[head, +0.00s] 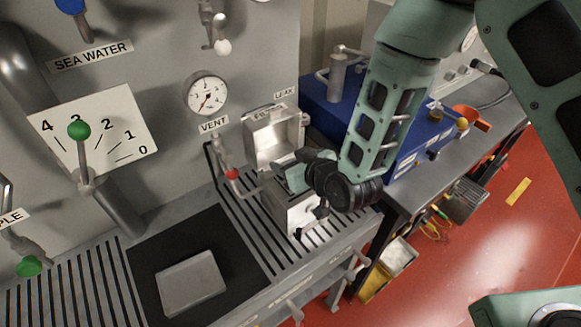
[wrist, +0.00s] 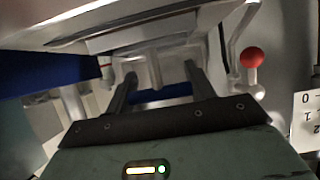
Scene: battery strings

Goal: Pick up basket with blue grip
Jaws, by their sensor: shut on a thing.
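In the wrist view, a blue bar (wrist: 160,96), which looks like the basket's grip, lies between the two dark fingers of my gripper (wrist: 160,76). The gripper is shut on it. Pale metal surfaces show beyond the fingertips, but the basket's full outline is hidden. In the head view, my gripper (head: 286,176) is over a small grey metal box (head: 289,212) on the slatted bench, below an open metal compartment (head: 276,138) on the panel. My wrist hides part of the box, and the blue grip cannot be made out there.
A red-knobbed lever (head: 232,174) stands just left of my gripper. A grey lid-like plate (head: 191,283) lies on the black mat (head: 225,237). A blue box (head: 330,115) and a grey workbench (head: 470,130) are at the right. Red floor (head: 450,265) is open at the lower right.

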